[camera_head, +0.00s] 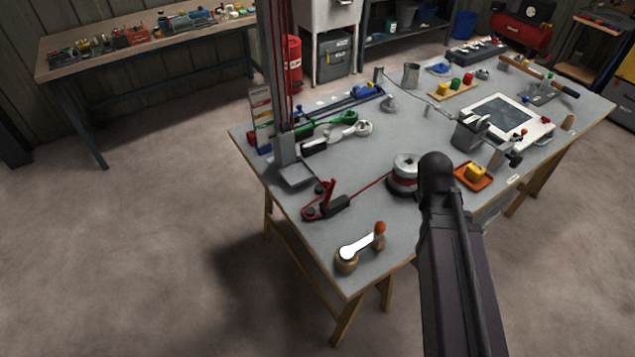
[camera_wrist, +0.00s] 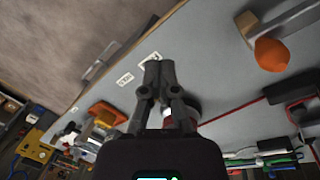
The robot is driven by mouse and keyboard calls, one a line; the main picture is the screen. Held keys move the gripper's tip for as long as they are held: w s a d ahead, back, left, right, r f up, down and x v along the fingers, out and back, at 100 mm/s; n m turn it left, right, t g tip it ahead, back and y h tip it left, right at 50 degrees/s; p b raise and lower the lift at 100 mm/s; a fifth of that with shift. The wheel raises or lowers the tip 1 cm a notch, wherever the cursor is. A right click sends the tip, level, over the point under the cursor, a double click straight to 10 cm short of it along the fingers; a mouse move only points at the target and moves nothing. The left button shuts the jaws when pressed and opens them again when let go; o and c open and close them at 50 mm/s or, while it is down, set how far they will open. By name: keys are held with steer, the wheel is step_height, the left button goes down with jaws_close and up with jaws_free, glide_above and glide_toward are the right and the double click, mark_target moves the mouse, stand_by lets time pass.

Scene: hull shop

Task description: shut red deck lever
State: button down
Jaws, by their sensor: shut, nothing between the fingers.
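The red deck lever (camera_head: 327,193) stands tilted upward on a dark deck fitting (camera_head: 334,206) near the table's left front edge, beside the red rope. In the wrist view a dark fitting (camera_wrist: 302,108) shows at the right edge with the red rope running to it; I cannot make out the lever there. My gripper (camera_wrist: 158,66) is shut and empty, over the table near its edge, apart from the fitting. In the head view my arm rises at the right front and hides the gripper.
A winch handle with an orange knob (camera_head: 380,228) lies at the front corner. A winch drum (camera_head: 405,168) stands behind it, the red rope (camera_head: 368,187) running left. An orange tray (camera_head: 474,176) is to the right. A tall mast post stands at the left.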

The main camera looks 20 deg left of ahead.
steer(key=w+a+r+n+t+h, duration=0.1)
steer(key=w+a+n+h, duration=0.1)
steer(key=a, duration=0.8)
steer(key=n+t+h, duration=0.4)
steer(key=n+t, duration=0.2)
steer(key=t, duration=0.1)
glide_toward(324, 184)
steer(key=v, duration=0.6)
steer(key=shift+r+p, duration=0.2)
steer(key=shift+p, duration=0.1)
steer(key=shift+s+d+f, duration=0.1)
steer(key=shift+b+x, duration=4)
steer(key=shift+x, duration=3)
